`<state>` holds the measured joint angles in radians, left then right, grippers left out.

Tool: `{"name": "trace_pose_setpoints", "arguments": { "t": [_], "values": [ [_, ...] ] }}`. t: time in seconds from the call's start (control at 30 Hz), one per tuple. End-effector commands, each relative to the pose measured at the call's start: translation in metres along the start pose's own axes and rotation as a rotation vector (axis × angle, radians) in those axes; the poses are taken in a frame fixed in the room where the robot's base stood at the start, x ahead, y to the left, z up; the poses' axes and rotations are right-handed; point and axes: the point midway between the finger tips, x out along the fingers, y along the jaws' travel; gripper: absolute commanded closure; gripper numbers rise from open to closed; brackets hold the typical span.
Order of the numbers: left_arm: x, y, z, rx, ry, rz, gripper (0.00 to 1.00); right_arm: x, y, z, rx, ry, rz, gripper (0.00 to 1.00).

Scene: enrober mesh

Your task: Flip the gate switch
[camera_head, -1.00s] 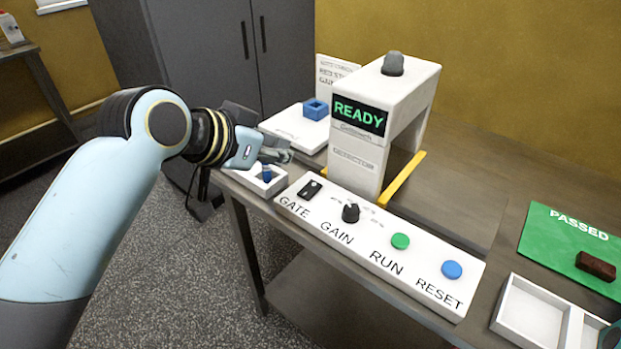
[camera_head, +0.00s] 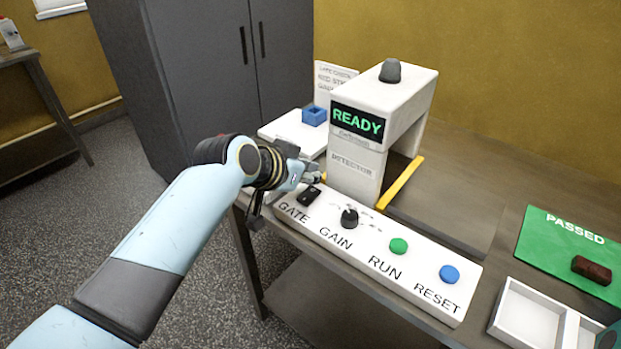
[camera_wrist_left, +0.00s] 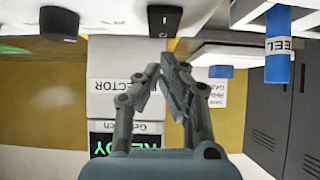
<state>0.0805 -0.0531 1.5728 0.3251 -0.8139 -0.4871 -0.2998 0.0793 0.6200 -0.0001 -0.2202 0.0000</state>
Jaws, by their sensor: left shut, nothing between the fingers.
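The gate switch (camera_head: 309,195) is a small black rocker at the left end of the white control panel (camera_head: 357,262), above the word GATE. It also shows in the left wrist view (camera_wrist_left: 164,21), near the top edge. My left gripper (camera_head: 316,176) is shut and empty, just behind and above the switch in the head view. In the left wrist view its fingertips (camera_wrist_left: 168,62) point toward the switch, with a small apparent gap. I cannot tell whether they touch. My right gripper is not clearly in view.
The panel also holds the black GAIN knob (camera_head: 349,218), green RUN button (camera_head: 398,246) and blue RESET button (camera_head: 449,274). The white detector (camera_head: 355,172) reads READY, close beside the gripper. A blue block (camera_head: 313,116) lies behind. A green PASSED mat (camera_head: 560,250) is at right.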

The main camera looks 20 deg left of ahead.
Motion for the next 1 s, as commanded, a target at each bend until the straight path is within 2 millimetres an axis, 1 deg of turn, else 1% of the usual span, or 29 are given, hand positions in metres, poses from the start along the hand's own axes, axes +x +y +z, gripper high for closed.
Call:
{"name": "trace_pose_setpoints", "arguments": {
  "t": [0.1,0.2,0.57,0.67,1.0],
  "values": [
    [0.008,0.000,0.007,0.000,0.002,0.000,1.00,-0.001,0.001,-0.001,0.000,0.001,0.001,0.45],
    [0.012,0.000,0.011,0.000,0.002,-0.001,1.00,-0.001,0.001,-0.001,0.000,0.001,0.001,0.45],
    [0.013,-0.001,0.012,0.000,0.003,-0.001,1.00,0.000,0.001,-0.001,0.000,0.001,0.001,0.45],
    [0.020,0.000,0.015,-0.001,0.003,0.000,1.00,0.003,0.001,0.000,0.000,0.001,0.001,0.45],
    [0.017,0.000,0.017,-0.001,0.001,0.000,1.00,-0.001,0.001,0.000,0.000,0.001,0.001,0.45]
  ]
}}
